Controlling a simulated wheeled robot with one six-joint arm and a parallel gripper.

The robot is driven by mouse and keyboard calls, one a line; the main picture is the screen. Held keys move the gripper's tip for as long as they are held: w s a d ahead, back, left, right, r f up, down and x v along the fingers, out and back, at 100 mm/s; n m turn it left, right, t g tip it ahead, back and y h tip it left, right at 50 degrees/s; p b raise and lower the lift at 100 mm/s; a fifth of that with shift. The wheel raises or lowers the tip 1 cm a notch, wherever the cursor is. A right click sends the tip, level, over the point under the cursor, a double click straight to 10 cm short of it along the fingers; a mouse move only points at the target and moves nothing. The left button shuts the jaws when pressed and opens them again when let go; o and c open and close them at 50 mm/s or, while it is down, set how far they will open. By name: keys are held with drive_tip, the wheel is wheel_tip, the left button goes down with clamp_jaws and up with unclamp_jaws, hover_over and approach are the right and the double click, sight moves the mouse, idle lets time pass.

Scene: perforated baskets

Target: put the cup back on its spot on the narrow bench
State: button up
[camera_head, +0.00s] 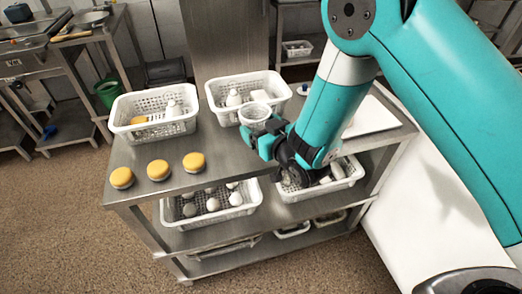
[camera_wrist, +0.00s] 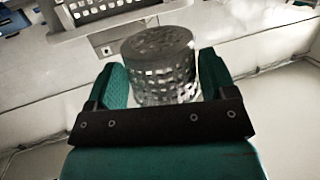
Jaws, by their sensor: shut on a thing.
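The cup (camera_head: 254,112) is pale and round, held above the metal bench just in front of the back-right basket. In the wrist view the cup (camera_wrist: 158,62) shows as a perforated grey cylinder between the two teal fingers. My gripper (camera_head: 262,130) is shut on the cup; the fingers also show on both sides of it in the wrist view (camera_wrist: 158,85). The narrow bench (camera_head: 225,155) is a steel table with shelves below. I cannot tell which place on it is the cup's spot.
Two white perforated baskets (camera_head: 122,121) (camera_head: 283,88) with small items stand at the back of the bench top. Several yellow-topped round things (camera_head: 158,169) sit at the front left. A white tray (camera_head: 372,118) lies at the right. More baskets (camera_head: 211,216) stand on the shelf below.

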wheel_tip(320, 180, down, 8)
drive_tip(key=shift+r+p, duration=0.15)
drive_tip(key=shift+p, duration=0.25)
drive_tip(key=shift+f, duration=0.2)
drive_tip(key=o, duration=0.8)
drive_tip(key=shift+o, duration=0.2)
drive_tip(key=shift+r, duration=0.15)
